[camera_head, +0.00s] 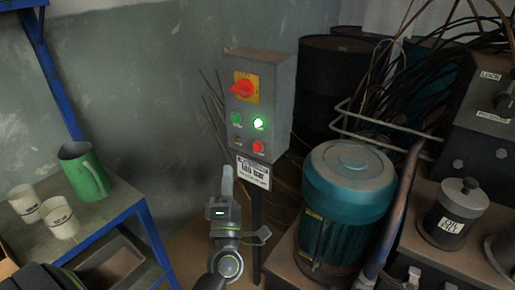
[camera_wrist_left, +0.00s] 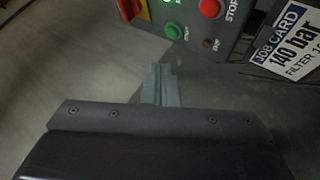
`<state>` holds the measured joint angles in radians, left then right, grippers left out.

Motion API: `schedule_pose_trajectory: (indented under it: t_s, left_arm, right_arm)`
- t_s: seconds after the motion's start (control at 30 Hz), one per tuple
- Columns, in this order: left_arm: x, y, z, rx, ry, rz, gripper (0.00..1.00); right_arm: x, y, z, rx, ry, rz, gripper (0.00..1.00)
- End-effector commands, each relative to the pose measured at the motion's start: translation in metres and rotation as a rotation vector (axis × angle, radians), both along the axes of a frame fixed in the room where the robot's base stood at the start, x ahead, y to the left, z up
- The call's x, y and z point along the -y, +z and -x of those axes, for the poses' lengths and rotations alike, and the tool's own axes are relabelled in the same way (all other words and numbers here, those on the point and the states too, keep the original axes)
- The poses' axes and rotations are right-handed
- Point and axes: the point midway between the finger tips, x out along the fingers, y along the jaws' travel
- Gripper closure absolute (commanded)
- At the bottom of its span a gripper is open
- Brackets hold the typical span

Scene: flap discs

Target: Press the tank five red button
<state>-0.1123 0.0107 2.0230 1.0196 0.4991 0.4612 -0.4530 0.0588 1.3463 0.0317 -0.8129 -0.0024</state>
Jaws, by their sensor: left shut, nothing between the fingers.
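A grey control box (camera_head: 262,95) stands on a post. Its red button (camera_head: 258,147) is at lower right, and in the left wrist view the red button (camera_wrist_left: 211,8) sits by the word STOP at the top edge. I cannot read "tank five" anywhere. My left gripper (camera_head: 227,168) is shut and empty, below and left of the box. In the left wrist view its fingers (camera_wrist_left: 164,72) are apart from the panel, below the green button (camera_wrist_left: 172,31). My right gripper is out of view.
The box also has a red rotary switch (camera_head: 242,89), a lit green lamp (camera_head: 259,123) and a job card (camera_head: 253,172) reading 140 bar. A teal motor (camera_head: 346,200) stands right. A shelf (camera_head: 113,204) holds a green jug (camera_head: 84,170) and white cups at left.

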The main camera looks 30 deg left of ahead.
Motion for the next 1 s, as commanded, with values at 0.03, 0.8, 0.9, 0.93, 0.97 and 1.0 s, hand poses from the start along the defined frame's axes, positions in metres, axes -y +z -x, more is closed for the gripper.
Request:
schedule_pose_trajectory:
  t_s: [0.03,0.8,0.9,0.93,0.97,1.0]
  left_arm:
    - [0.000,0.000,-0.003,0.000,-0.001,-0.001,1.00]
    - [0.007,0.000,-0.085,-0.001,0.001,-0.001,1.00]
    - [0.007,0.000,-0.087,0.000,0.001,-0.001,1.00]
    - [0.007,0.000,-0.087,0.000,0.001,-0.001,1.00]
    - [0.007,0.000,-0.087,0.000,0.001,-0.001,1.00]
    - [0.007,0.000,-0.087,0.000,0.001,-0.001,1.00]
  right_arm:
    - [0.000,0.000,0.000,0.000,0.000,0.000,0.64]
    - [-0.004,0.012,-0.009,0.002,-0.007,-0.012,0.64]
    - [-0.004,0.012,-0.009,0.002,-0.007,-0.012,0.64]
    - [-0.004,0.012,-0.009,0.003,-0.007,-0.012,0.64]
    - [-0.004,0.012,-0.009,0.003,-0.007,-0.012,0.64]
    - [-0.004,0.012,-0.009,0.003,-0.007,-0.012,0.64]
